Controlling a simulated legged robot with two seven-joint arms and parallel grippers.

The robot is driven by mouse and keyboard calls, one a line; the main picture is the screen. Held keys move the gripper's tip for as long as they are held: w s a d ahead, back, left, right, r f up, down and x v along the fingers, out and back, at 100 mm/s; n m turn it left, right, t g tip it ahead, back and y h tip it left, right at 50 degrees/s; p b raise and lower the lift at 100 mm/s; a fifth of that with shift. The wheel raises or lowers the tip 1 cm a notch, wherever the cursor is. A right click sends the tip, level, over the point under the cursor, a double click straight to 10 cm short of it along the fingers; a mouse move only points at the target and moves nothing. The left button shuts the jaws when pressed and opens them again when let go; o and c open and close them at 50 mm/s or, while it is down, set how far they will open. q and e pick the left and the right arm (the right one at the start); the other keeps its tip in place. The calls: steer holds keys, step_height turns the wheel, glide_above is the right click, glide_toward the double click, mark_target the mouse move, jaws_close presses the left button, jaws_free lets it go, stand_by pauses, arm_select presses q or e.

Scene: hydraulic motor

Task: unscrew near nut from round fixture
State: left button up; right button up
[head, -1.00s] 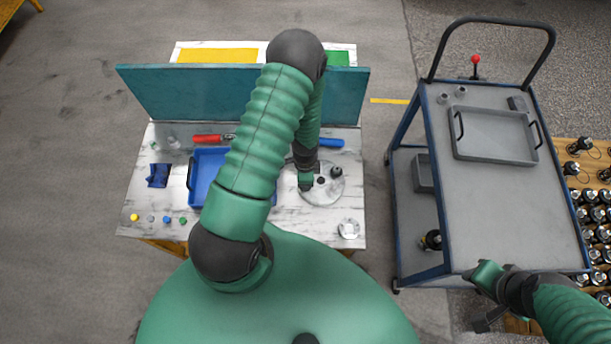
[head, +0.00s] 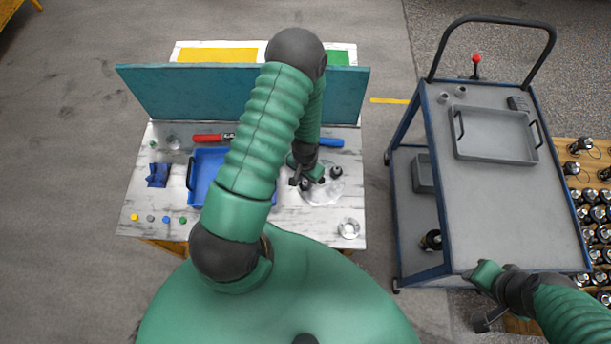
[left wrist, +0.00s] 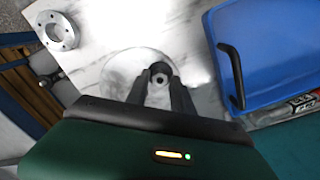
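The round fixture (head: 318,196) is a pale disc on the marbled table, partly hidden by my left gripper (head: 308,182). A dark nut (left wrist: 160,70) with a round hole in its middle shows on the disc in the left wrist view. My left gripper's two dark fingers (left wrist: 160,88) stand apart, one on each side of this nut. I cannot tell whether they press on it. Another dark upright part (head: 335,172) stands on the fixture's far right side. My right gripper (head: 483,276) is at the cart's near edge, away from the fixture; its opening is unclear.
A blue tray (head: 193,190) lies left of the fixture, partly behind my left arm. A pale flanged ring (head: 349,228) lies near the table's front right corner. A teal panel (head: 180,95) stands along the back. The grey cart (head: 500,215) stands right.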

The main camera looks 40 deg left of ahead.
mark_target(305, 182)
stand_by(0.3)
arm_select(q)
steer(key=m, duration=1)
steer(key=shift+p, duration=0.35)
jaws_close()
steer(key=shift+n, duration=0.3)
step_height(305, 182, up, 4)
steer(key=p, duration=0.3)
steer(key=shift+r+p, duration=0.1)
steer(key=shift+p, duration=0.25)
